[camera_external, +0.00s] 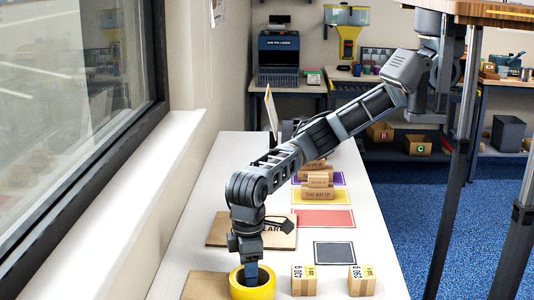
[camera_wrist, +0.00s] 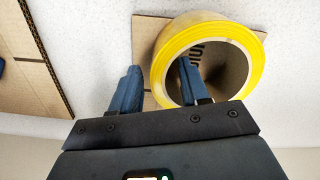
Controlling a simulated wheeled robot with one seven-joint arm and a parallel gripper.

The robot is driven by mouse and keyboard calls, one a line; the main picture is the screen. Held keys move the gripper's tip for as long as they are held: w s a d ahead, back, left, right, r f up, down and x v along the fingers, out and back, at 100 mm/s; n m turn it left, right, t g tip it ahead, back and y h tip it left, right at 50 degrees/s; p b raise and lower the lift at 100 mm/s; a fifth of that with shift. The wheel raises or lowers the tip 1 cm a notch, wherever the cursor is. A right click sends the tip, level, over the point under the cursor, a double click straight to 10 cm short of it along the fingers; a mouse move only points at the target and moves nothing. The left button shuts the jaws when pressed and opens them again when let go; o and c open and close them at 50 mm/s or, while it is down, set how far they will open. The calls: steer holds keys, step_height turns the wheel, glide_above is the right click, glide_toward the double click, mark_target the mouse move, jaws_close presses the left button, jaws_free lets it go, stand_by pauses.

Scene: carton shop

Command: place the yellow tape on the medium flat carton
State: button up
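The yellow tape (camera_external: 252,286) is a ring at the near end of the white table; it also shows in the wrist view (camera_wrist: 258,62). My gripper (camera_wrist: 157,85) points down at it, one finger inside the ring and one outside its left wall. Narrow gaps show between the fingers and that wall, so the gripper looks open around it. A brown flat carton (camera_external: 202,287) lies under and beside the tape, also in the wrist view (camera_wrist: 146,35). Its dark lettering is partly hidden, so its size label cannot be read. Whether the tape touches this carton is unclear.
A larger lettered flat carton (camera_external: 223,231) lies farther back. Two small boxes (camera_external: 304,280) (camera_external: 361,280) stand right of the tape. Dark (camera_external: 334,254) and red (camera_external: 324,219) mats lie behind them. Brown cartons (camera_external: 319,193) stand farther back. The window wall borders the left.

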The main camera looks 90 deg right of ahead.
steer(key=shift+r, duration=0.1)
step_height(320, 180, up, 12)
steer(key=shift+b, duration=0.4)
stand_by(0.6)
